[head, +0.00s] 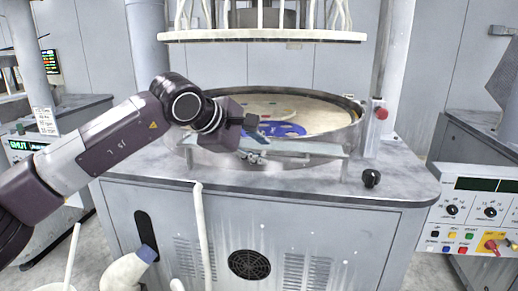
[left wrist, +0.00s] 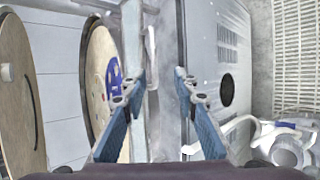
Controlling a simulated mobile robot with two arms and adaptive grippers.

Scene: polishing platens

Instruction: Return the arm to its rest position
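My left arm reaches in from the left in the head view. Its gripper (head: 258,150) is over the front rim of the polishing machine's round basin (head: 345,132). In the left wrist view the two blue-padded fingers of the left gripper (left wrist: 159,83) stand apart with nothing between them. The gripper is open and empty. My right arm and right gripper do not show in either view.
A beige platen (head: 318,116) in the basin carries a blue disc (head: 284,129). A white upper plate (head: 262,36) hangs above. A black knob (head: 371,178) and a red button (head: 381,113) are at the right. A control panel (head: 473,212) stands at far right.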

